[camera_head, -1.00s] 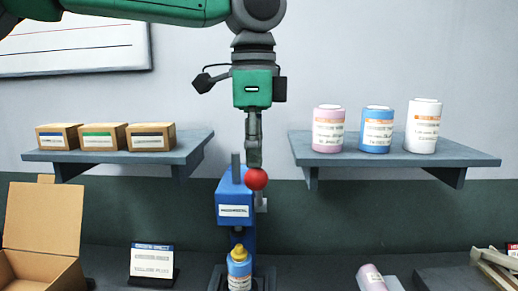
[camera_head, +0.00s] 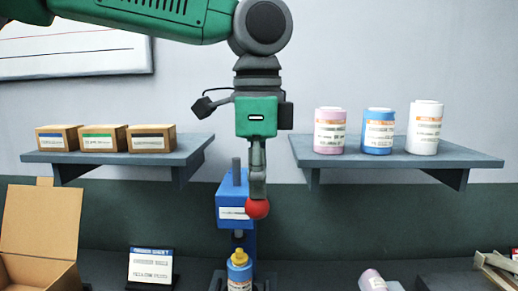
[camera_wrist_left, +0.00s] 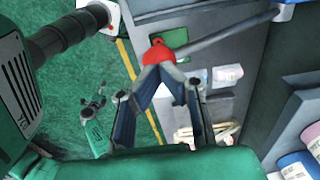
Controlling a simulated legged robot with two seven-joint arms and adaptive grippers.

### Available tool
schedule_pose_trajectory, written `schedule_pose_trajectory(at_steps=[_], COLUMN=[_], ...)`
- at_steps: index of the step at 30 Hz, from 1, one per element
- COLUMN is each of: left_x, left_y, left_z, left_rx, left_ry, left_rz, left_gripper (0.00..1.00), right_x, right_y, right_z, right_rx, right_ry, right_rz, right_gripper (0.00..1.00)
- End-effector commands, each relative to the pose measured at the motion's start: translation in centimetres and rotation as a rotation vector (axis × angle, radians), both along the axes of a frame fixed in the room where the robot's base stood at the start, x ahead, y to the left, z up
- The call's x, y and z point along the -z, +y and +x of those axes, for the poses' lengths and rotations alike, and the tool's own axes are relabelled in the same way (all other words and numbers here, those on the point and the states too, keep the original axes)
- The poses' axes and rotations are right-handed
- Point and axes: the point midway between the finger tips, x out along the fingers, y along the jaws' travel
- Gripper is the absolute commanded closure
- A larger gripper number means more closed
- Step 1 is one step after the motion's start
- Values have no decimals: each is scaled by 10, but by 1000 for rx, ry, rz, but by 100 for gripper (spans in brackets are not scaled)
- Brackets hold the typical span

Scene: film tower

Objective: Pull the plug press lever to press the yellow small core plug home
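The blue plug press (camera_head: 231,196) stands at centre in the head view. Its lever ends in a red knob (camera_head: 257,208); the knob and grey lever rod also show in the left wrist view (camera_wrist_left: 158,54). My left gripper (camera_head: 257,194) points down with its fingertips at the top of the knob. In the left wrist view its fingers converge, shut, and the tips look pressed against the knob rather than around it. The yellow plug (camera_head: 239,253) sits on a blue bottle (camera_head: 239,272) below the press head, with a gap visible. A small green-grey pronged shape (camera_wrist_left: 93,112) may be my right gripper.
An open cardboard box (camera_head: 40,235) and a sign card (camera_head: 151,266) stand left of the press. Wall shelves hold small boxes (camera_head: 102,138) and upright canisters (camera_head: 378,131).

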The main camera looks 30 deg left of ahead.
Motion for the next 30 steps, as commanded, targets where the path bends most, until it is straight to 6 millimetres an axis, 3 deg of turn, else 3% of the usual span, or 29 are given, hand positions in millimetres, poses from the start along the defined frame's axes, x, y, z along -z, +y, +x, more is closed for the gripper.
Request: schedule_pose_trajectory(at_steps=[6, 17, 30], left_x=[16, 17, 47], left_y=[-3, -3, -7], left_z=[-6, -6, -15], left_rx=[0, -1, -1], left_ry=[0, 0, 0], left_rz=[1, 1, 2], left_gripper=[100, 100, 100], right_x=[7, 7, 17], right_y=[0, 0, 0], right_z=[0, 0, 0], right_rx=[0, 0, 0], right_ry=[0, 0, 0], right_rz=[0, 0, 0], right_gripper=[13, 13, 13])
